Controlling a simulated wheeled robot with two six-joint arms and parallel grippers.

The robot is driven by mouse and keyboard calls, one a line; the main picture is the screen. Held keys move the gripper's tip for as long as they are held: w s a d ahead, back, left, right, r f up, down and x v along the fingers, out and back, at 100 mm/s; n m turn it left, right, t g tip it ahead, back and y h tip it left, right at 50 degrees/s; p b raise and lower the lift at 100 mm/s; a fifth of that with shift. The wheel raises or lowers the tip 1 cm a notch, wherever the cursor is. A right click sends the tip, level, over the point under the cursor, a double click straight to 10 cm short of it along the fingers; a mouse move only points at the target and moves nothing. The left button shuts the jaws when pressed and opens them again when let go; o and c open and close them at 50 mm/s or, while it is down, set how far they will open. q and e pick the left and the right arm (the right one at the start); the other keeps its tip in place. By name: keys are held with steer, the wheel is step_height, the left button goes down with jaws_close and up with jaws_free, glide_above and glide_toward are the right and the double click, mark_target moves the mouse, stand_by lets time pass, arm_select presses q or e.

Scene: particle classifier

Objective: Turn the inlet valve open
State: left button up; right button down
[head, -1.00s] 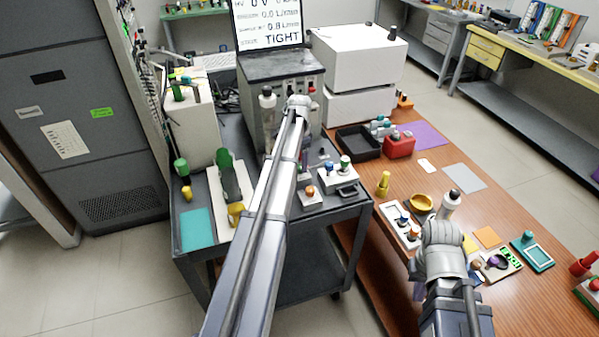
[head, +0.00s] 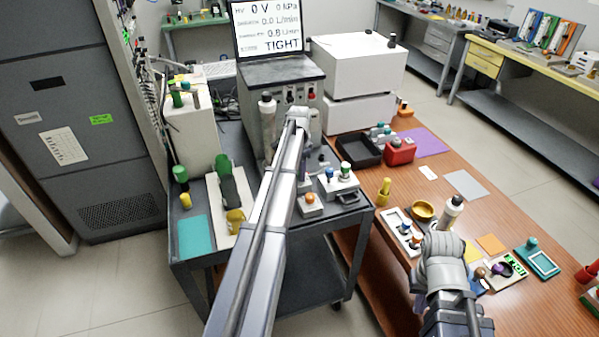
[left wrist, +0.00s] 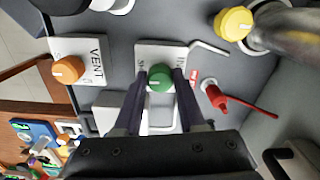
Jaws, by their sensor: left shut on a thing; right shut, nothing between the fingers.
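The inlet valve is a green knob (left wrist: 160,78) on a white plate, its lettering partly covered. In the left wrist view my left gripper (left wrist: 158,88) has a finger on each side of the knob and is shut on it. In the head view my left arm reaches over the dark cart, and its wrist (head: 298,118) hides the fingers and this knob. My right gripper (head: 445,262) is over the wooden table at the right, shut and empty; its fingers are mostly hidden by its wrist.
An orange knob (left wrist: 68,70) on a plate marked VENT is beside the inlet plate. A red fitting (left wrist: 215,97) and a yellow knob (left wrist: 233,23) are on the other side. The screen (head: 268,27) reads TIGHT and 0.0 L/min. White boxes (head: 357,62) stand behind.

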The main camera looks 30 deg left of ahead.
arm_select(q)
jaws_close()
steer(key=shift+n, duration=0.3)
steer(key=n, duration=0.3)
steer(key=shift+n, duration=0.4)
steer(key=n, duration=0.4)
steer(key=shift+d+n, duration=0.1)
steer(key=shift+n, duration=0.2)
steer(key=n, duration=0.8)
steer(key=shift+n, duration=0.6)
